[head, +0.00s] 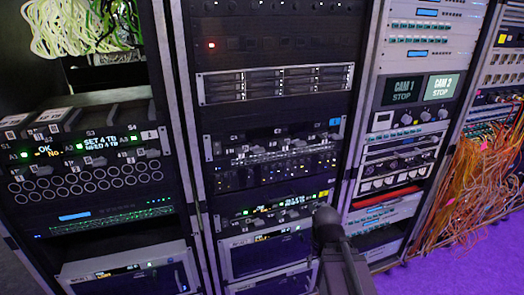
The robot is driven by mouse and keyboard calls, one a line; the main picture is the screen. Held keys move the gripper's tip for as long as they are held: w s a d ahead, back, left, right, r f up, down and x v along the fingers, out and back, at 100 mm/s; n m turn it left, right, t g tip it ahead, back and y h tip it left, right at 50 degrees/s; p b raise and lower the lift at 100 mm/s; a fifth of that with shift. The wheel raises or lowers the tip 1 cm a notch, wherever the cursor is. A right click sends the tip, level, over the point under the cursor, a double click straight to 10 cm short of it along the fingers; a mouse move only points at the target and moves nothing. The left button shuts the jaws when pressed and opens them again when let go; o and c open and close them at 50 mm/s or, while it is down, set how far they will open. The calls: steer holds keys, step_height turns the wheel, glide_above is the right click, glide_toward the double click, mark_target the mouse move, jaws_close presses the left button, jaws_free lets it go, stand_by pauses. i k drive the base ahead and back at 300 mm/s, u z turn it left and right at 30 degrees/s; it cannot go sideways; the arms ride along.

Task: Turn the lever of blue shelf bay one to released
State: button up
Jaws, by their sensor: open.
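A shelf panel with a blue tag (335,122) at its right end spans the middle rack. It carries a row of several small grey levers under small bay labels. The lever at its left end (240,150) is in the head view, but it is too small to tell which way it is turned. My dark arm (338,250) rises from the bottom edge, below and right of this panel. Its upper end is in front of the lower middle rack. I cannot make out my gripper's fingers.
A left rack shelf (80,155) has lit displays. Loose orange cables (470,180) hang at right above the purple floor (460,265).

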mark_target(257, 150)
steer(key=z, duration=0.1)
steer(key=k, duration=1.25)
steer(key=u, duration=1.15)
steer(key=i, duration=1.05)
